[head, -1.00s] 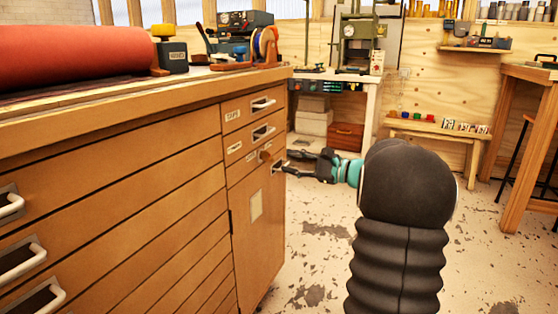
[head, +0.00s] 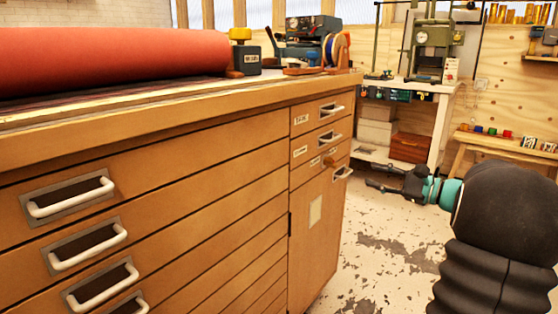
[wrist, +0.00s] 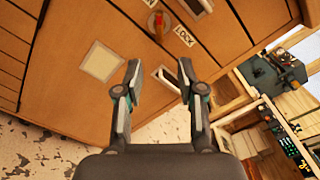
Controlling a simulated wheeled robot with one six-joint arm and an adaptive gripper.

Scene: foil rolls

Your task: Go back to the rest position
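My gripper (head: 383,179) is at the right in the head view, in front of the cabinet's right end and apart from it. In the wrist view my gripper (wrist: 157,82) shows two spread fingers with nothing between them. The wooden cabinet (head: 200,165) fills the left and middle of the head view. Its narrow right column has small labelled drawers and a door (head: 318,235). The door also shows in the wrist view (wrist: 75,90), with a pale label, a metal handle and a red-orange knob (wrist: 158,27) near a "LOCK" label. The door looks shut.
A red roll (head: 110,58) and a dark device (head: 308,38) sit on the cabinet top. A workbench (head: 450,110) with a press stands behind, with a reddish-brown box (head: 411,147) below. A low wooden bench (head: 490,143) is at right. The worn floor (head: 375,260) is clear.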

